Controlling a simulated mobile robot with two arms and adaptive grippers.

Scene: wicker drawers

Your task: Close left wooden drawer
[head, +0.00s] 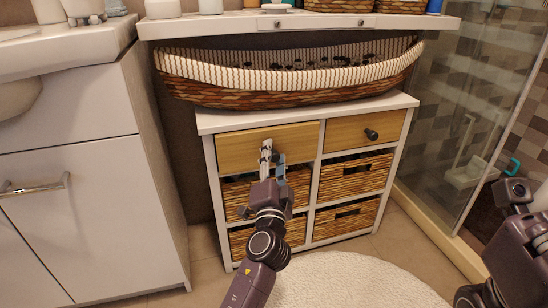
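The left wooden drawer (236,151) is in the top left of the white cabinet, with a plain light wood front. It looks flush or nearly flush with the frame; I cannot tell if a small gap is left. My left gripper (267,150) is in front of the middle of this drawer, its fingers up against or very close to the front. The fingers hide the drawer's knob, and I cannot tell if they are shut on it. My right arm comes in at the lower right, and its gripper does not show.
The right wooden drawer (350,133) with a dark knob looks shut. Several wicker drawers (352,176) sit below. A long wicker basket (290,96) stands on the cabinet top (215,123). A white vanity (85,200) is on the left, a glass shower (470,100) on the right, a round rug (345,285) in front.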

